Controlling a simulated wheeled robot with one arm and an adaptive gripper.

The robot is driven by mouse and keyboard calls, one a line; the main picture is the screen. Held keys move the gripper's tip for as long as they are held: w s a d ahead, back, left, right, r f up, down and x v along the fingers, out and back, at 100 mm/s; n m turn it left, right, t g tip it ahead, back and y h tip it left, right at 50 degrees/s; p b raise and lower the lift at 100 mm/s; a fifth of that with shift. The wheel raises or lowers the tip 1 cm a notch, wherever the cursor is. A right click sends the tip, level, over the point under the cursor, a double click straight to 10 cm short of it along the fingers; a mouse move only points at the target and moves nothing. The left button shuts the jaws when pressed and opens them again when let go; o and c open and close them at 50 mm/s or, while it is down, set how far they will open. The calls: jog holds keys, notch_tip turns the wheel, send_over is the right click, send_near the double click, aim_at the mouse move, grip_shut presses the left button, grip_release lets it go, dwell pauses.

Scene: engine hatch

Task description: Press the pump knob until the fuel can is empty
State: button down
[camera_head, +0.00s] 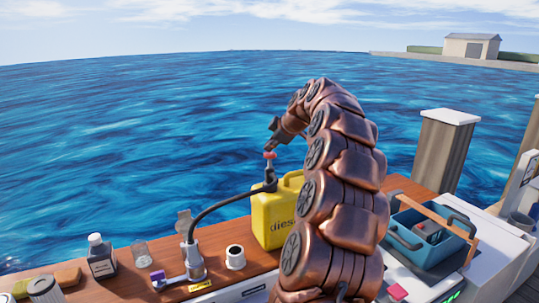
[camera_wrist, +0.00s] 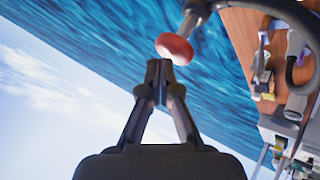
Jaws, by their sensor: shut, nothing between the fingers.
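The yellow fuel can (camera_head: 266,221), marked "diesel", stands upright on the wooden deck, partly hidden by my arm. A pump with a red knob (camera_head: 270,155) rises from its top left. A dark hose (camera_head: 225,202) curves from the pump down to a metal filler (camera_head: 193,257) with its cap raised. My gripper (camera_head: 269,149) is shut and empty, pointing down just above the knob. In the wrist view, the shut fingertips (camera_wrist: 159,64) are close to the red knob (camera_wrist: 175,48); I cannot tell whether they touch. The fuel level is not visible.
A dark bottle (camera_head: 101,260), a glass jar (camera_head: 141,255) and a white cup (camera_head: 235,258) stand on the deck (camera_head: 130,290). A blue toolbox (camera_head: 428,240) sits at right, beyond my arm. Wooden posts (camera_head: 444,150) rise behind it. Open water lies beyond the deck's edge.

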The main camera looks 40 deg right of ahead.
aim_at(271, 154)
jog(key=shift+f+b, duration=1.6)
jog(key=shift+f, duration=0.05)
dwell(1.7)
jog(key=shift+r, duration=0.1)
jog(key=shift+r+p, duration=0.4)
jog(key=shift+r, duration=1.6)
jog(key=shift+r, duration=0.15)
jog(key=shift+r+p, duration=1.1)
jog(key=shift+r, duration=1.25)
